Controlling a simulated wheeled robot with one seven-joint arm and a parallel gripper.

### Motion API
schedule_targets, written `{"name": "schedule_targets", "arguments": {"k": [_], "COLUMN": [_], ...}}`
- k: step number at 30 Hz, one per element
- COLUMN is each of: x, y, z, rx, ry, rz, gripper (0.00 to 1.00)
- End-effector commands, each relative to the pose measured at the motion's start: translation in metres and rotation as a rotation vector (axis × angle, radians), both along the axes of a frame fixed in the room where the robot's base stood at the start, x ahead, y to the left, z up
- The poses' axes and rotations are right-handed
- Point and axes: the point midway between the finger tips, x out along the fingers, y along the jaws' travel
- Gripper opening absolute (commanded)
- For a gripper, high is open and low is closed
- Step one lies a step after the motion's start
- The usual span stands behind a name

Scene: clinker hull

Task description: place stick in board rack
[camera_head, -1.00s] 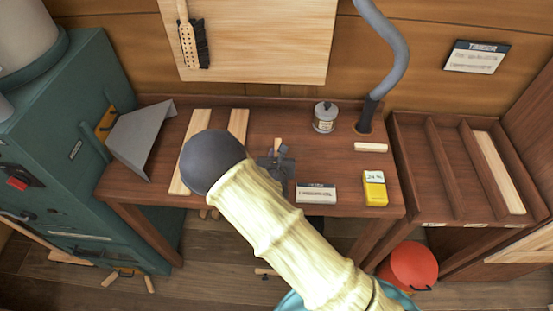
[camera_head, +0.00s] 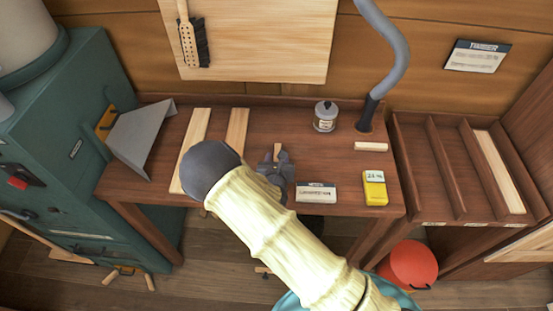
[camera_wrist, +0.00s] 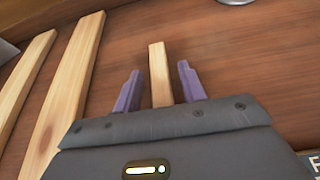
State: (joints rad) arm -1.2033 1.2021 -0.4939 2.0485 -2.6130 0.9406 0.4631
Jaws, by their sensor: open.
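A short pale wooden stick (camera_wrist: 158,72) lies on the brown workbench between the two purple fingers of my gripper (camera_wrist: 159,78). The fingers are open, with a gap on each side of the stick. Its near end is hidden behind the gripper body. In the head view the stick's tip (camera_head: 278,149) shows just past my gripper (camera_head: 277,160), over the middle of the bench. The board rack (camera_head: 447,170) stands to the right of the bench. It has upright dividers, and a long pale board (camera_head: 498,170) lies in its right slot.
Two long pale boards (camera_head: 236,135) lie left of the gripper. Another short pale piece (camera_head: 371,146), a yellow box (camera_head: 375,188), a white-labelled block (camera_head: 316,192) and a lidded tin (camera_head: 325,117) are to its right. A grey hose (camera_head: 387,60) comes down to the bench's back right.

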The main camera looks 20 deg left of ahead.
Motion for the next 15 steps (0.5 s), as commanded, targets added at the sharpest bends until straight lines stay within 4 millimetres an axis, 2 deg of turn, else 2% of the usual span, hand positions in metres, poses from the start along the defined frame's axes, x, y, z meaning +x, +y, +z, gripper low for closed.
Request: {"name": "schedule_targets", "arguments": {"k": [4,8,15], "x": [-0.002,-0.013,-0.051], "y": [0.000,-0.003,-0.012], "z": [0.003,0.008,0.023], "rx": [0.001,0.002,0.001], "ry": [0.000,0.000,0.002], "rz": [0.000,-0.001,0.001], "gripper": [0.41,0.41,0.41]}}
